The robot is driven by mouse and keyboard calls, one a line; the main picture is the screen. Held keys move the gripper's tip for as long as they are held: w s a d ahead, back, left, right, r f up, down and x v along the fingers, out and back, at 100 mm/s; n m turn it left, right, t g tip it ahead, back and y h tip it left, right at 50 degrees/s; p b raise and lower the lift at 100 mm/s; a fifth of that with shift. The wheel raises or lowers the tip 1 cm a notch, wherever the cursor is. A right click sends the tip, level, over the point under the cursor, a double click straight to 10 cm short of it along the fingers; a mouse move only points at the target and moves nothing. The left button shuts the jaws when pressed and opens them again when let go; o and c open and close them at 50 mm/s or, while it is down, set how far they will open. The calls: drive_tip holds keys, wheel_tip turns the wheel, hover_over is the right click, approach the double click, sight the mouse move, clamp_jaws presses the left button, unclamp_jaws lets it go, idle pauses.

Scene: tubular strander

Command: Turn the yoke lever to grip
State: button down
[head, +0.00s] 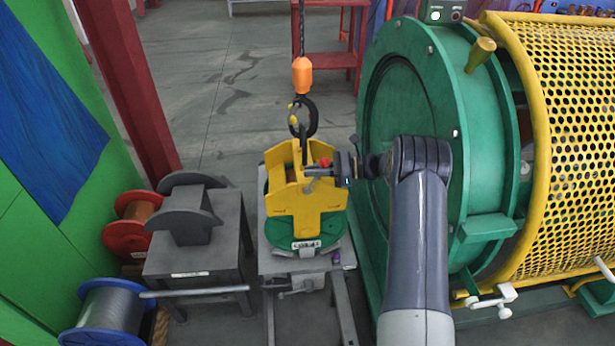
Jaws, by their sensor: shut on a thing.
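The yellow yoke (283,194) sits over a green round bobbin (321,238) on a grey stand. A chain hook (303,115) below an orange block (302,76) reaches down to the yoke's top. The yoke lever (324,161) shows a red knob at the yoke's upper right side. My gripper (328,170) comes in from the right and is shut on the yoke lever. The fingers partly hide the lever, so its exact angle is hard to tell.
The big green strander drum (405,110) and yellow perforated guard (572,120) stand close on the right. A grey table (190,262) with a dark grey saddle is left of the stand. Red (122,235) and blue (85,338) spools lie further left. Open floor lies behind.

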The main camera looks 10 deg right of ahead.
drive_tip(key=shift+w+d+r+t+y+b, duration=0.15)
drive_tip(key=shift+d+t+y+b, duration=0.15)
drive_tip(key=shift+d+y+b, duration=0.45)
drive_tip(key=shift+d, duration=0.15)
drive_tip(key=c, duration=1.5)
unclamp_jaws()
drive_tip(key=shift+d, duration=0.1)
drive_tip(key=shift+r, duration=0.2)
wheel_tip(320, 180, up, 10)
drive_tip(key=shift+f+p, duration=0.25)
drive_tip(key=shift+p, duration=0.15)
